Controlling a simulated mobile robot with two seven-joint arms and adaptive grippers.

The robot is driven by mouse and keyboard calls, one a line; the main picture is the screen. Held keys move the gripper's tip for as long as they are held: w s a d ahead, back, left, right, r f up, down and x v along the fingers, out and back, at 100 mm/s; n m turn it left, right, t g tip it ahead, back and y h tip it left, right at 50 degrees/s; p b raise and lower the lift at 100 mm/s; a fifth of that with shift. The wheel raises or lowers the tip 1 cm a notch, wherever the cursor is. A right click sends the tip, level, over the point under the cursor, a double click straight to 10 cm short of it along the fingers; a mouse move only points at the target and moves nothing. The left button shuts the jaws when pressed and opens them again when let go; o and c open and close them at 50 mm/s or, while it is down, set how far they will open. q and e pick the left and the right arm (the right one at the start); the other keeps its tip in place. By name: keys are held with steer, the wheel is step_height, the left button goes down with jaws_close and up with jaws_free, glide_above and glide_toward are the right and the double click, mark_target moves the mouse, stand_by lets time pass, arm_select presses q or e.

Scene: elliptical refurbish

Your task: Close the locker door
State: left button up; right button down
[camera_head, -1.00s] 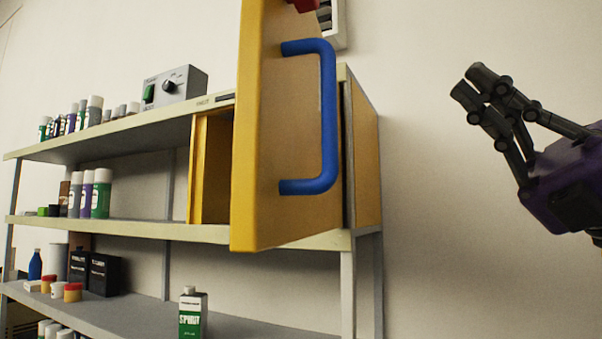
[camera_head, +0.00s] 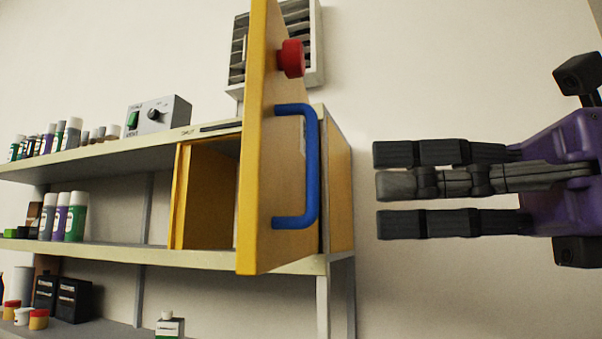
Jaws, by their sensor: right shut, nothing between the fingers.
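The yellow locker door (camera_head: 270,180) stands open, swung out toward me from the locker (camera_head: 340,195) on the shelf. A blue handle (camera_head: 312,165) and a red knob (camera_head: 291,58) are on its face. The locker's inside shows at the left of the door. My right gripper (camera_head: 380,186), with dark fingers and a purple body, is to the right of the door, fingers pointing left at about the handle's height. In the picture it is apart from the handle and holds nothing. My left gripper is not in view.
The shelf unit (camera_head: 100,252) holds several spray cans (camera_head: 60,218), a grey control box (camera_head: 157,115) and dark boxes (camera_head: 73,300). A wall vent (camera_head: 305,30) is behind the door top. Bare wall lies behind my right gripper.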

mark_target(262, 192)
steer(key=a, duration=0.2)
steer(key=a+p, duration=0.1)
steer(key=a, duration=0.2)
steer(key=w+a, duration=0.1)
steer(key=a, duration=0.1)
steer(key=shift+a, duration=0.2)
steer(key=shift+w+a, duration=0.1)
steer(key=shift+a, duration=0.35)
